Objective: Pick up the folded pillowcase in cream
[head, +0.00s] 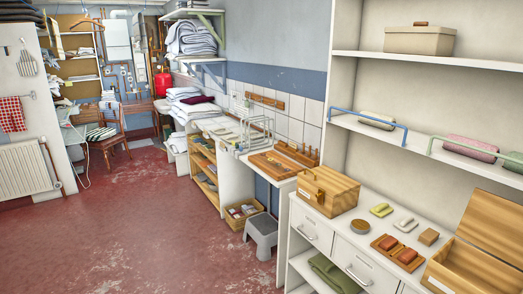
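No folded pillowcase can be named with certainty at this distance. A pale grey-beige folded or rolled piece (377,120) lies on the middle shelf at the right, behind a blue rail; it is the nearest to cream there. A pink piece (470,148) and a green piece (514,162) lie farther right on the same shelf. Stacks of pale folded linen (192,40) sit on the far wall shelf, and more folded linen (186,96) lies on the far counter. Neither of my grippers is in view.
A grey step stool (262,235) and a crate (241,213) stand on the floor. The red floor (130,230) at left is clear.

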